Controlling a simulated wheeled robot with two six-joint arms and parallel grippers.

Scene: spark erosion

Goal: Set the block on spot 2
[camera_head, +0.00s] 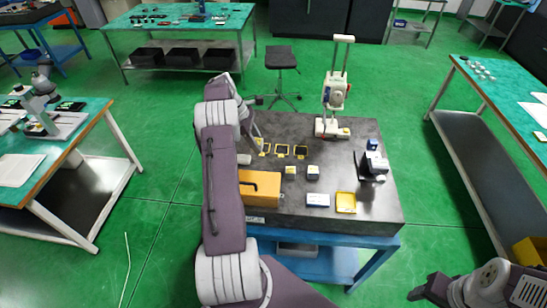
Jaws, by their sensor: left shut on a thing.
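My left gripper (257,136) reaches down at the back left of the dark stone table, beside the leftmost marked spot (265,149). It is shut on the block, which is small and mostly hidden at the fingertips, so its height over the table is unclear. Two more dark squares with yellow borders, a middle spot (282,150) and a right spot (300,152), lie in a row with it and look empty. Their numbers are too small to read. My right gripper (425,291) is at the bottom right, off the table, its fingers unclear.
The stone table (345,180) holds an orange box (262,188), a yellow-topped block (290,171), a blue-white block (313,172), a blue-white box (318,200), and a yellow tray (346,203). A tall white device (334,95) stands behind; a black-and-white instrument (374,163) is at right.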

